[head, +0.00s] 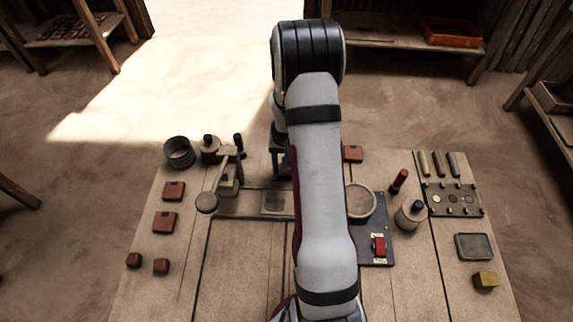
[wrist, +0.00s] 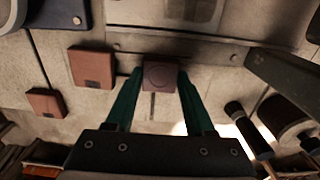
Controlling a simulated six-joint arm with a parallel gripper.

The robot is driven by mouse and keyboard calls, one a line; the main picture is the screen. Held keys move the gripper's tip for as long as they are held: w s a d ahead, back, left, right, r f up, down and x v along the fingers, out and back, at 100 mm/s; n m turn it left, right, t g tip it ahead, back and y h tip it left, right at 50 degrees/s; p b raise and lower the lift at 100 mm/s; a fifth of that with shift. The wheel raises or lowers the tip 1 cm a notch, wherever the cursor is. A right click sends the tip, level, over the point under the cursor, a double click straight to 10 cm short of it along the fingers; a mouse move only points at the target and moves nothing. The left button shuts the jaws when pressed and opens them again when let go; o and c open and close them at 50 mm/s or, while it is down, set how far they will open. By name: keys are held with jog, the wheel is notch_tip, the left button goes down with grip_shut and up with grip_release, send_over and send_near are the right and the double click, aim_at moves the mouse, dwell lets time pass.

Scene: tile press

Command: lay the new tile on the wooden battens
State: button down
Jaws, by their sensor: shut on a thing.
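In the head view my arm hides the held tile and most of the gripper. Reddish tiles lie beside it in the wrist view, one near (wrist: 92,67) and one farther left (wrist: 45,103). I cannot clearly make out the wooden battens in either view.
The press lever (head: 207,202) stands left of my arm. A round dish (head: 360,203) and a red switch (head: 379,246) are to the right. Two reddish tiles (head: 164,222) lie at the left, with small blocks (head: 161,266) in front. The front middle of the table is clear.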

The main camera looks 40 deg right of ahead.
jog(key=shift+f, duration=0.1)
jog(key=shift+c, duration=1.3)
grip_release()
notch_tip(320, 180, up, 12)
